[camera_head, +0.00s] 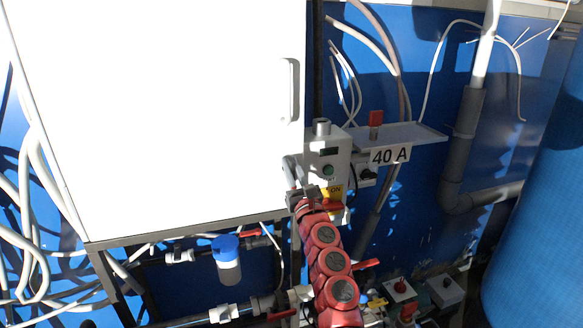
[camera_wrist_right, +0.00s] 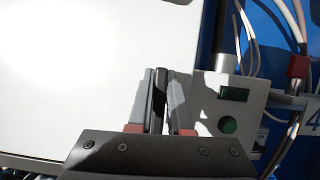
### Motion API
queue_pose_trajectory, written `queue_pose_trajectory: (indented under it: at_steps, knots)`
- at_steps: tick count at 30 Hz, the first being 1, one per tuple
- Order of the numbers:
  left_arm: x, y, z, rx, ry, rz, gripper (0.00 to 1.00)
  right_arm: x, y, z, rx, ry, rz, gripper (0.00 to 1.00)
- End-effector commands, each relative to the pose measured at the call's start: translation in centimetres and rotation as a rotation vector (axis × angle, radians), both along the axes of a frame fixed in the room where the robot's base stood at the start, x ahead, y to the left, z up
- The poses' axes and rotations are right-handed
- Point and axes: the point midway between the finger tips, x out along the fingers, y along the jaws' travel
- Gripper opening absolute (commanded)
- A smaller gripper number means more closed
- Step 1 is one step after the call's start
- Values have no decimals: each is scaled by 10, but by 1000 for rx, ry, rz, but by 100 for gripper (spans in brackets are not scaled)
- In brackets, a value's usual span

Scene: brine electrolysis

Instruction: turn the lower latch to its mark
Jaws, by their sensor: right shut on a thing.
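The white cabinet door (camera_head: 180,110) fills the upper left of the head view, with a pale upright handle (camera_head: 290,90) near its right edge. My right gripper (camera_head: 291,168) is at the lower right edge of this door. It also shows in the right wrist view (camera_wrist_right: 160,78), its two grey fingers pointing at the door edge. They are shut on a narrow dark piece (camera_wrist_right: 158,100), which appears to be the lower latch. The fingers hide most of it, and I cannot make out its mark or its angle. My left gripper is out of view.
A grey control box (camera_head: 328,158) with a green button stands just right of my right gripper. A shelf (camera_head: 420,133) carries a "40 A" label (camera_head: 390,155). A blue-capped filter (camera_head: 227,258) and pipes lie below the cabinet. A blue tank (camera_head: 540,220) stands at right.

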Motion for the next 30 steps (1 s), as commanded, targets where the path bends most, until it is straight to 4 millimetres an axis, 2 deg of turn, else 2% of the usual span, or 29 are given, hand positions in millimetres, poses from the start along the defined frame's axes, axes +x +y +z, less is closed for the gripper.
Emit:
queue_pose_trajectory:
  at_steps: [8, 30]
  knots:
    - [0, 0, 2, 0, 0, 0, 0, -1, 3, 0, -158, -51, 1, 0]
    - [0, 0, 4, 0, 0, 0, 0, -4, 14, -8, -824, -268, -1, 0]
